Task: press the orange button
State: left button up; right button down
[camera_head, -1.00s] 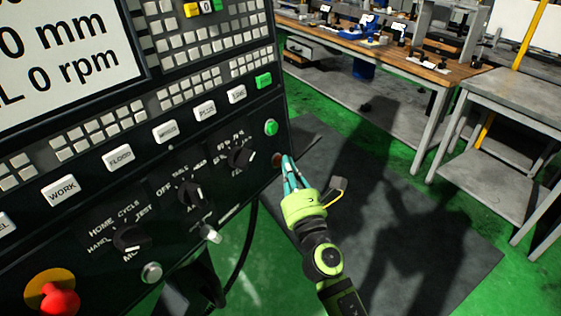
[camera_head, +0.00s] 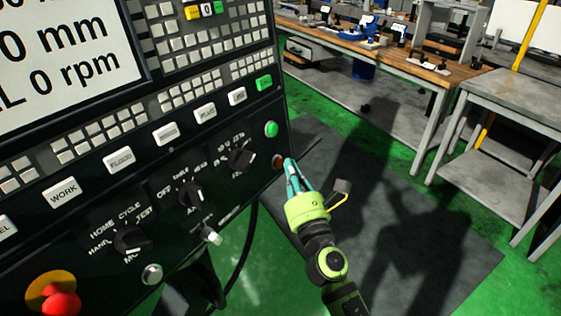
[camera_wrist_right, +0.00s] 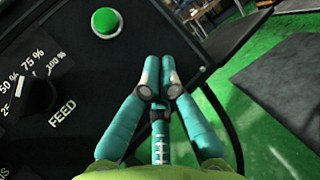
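The orange button (camera_head: 277,161) is a small round button at the right edge of the black control panel (camera_head: 232,190), below a green button (camera_head: 271,128). My right gripper (camera_head: 289,163) is just right of the orange button in the head view, its teal fingertips very close to it. I cannot tell whether they touch. In the right wrist view the fingertips (camera_wrist_right: 158,72) are together with nothing seen between them. The orange button does not show there; the fingers probably cover it. My left gripper is not in view.
The panel also carries dark rotary knobs (camera_head: 241,158), white keys and a red emergency stop (camera_head: 61,303) at lower left. A wooden-topped workbench (camera_head: 420,70) and a grey table (camera_head: 515,90) stand at the back right. Green floor and a dark mat lie right of the panel.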

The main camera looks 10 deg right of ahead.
jog(key=shift+s+d+r, duration=0.1)
jog(key=shift+s+d, duration=0.1)
jog(key=shift+s+d+r+p, duration=0.25)
jog(key=shift+s+d+p, duration=0.05)
jog(key=shift+s+d, duration=0.55)
jog(key=shift+s+d+r+p, duration=0.2)
jog(key=shift+s+d+p, duration=0.1)
jog(key=shift+s+d, duration=0.55)
jog(key=shift+a+f, duration=0.1)
